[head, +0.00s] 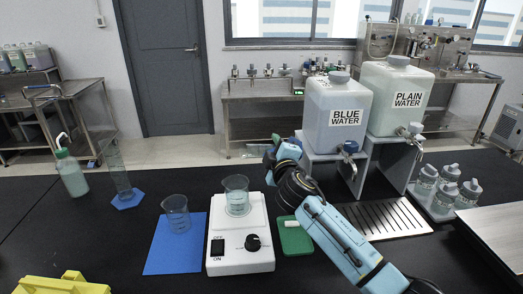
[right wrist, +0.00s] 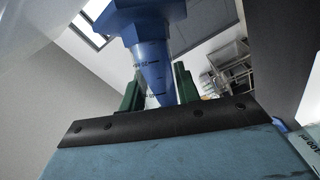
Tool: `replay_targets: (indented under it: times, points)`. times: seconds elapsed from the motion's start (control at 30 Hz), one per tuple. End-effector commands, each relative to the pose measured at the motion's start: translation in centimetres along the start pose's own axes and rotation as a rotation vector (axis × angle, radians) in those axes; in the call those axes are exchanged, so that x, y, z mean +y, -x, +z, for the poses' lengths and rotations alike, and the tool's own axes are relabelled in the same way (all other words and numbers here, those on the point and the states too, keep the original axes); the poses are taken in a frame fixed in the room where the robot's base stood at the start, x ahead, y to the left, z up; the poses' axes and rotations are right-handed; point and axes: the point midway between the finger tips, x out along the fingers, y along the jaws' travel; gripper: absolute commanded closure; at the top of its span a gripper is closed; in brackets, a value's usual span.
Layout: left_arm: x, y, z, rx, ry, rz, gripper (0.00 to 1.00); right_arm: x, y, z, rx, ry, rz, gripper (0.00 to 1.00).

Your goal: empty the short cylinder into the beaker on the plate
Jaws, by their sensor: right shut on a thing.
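The short cylinder (right wrist: 155,75) shows in the right wrist view between the green fingers of my right gripper (head: 271,163), which is shut on it. Its blue hexagonal base is at the top of that view, and blue shows inside the marked wall below. In the head view the cylinder is mostly hidden at the gripper, and I cannot tell its exact tilt or its mouth. The beaker (head: 237,197) stands upright on the white plate (head: 240,262), with a little pale liquid in it. My right gripper is above and to the right of this beaker, apart from it. My left gripper is not in view.
A second beaker (head: 177,214) stands on a blue mat (head: 172,256) left of the plate. A tall cylinder (head: 118,172) and a wash bottle (head: 70,175) stand farther left. Water tanks (head: 332,115), a bottle tray (head: 432,208) and a drain grate (head: 385,217) are right. A yellow object (head: 62,286) is front left.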

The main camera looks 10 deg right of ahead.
Motion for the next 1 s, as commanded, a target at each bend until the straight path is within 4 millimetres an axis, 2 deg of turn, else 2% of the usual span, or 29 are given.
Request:
replay_targets:
  times: [1.0]
  points:
    - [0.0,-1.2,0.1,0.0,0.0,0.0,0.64,0.8,-0.1,-0.2,0.023,0.127,0.055,0.94]
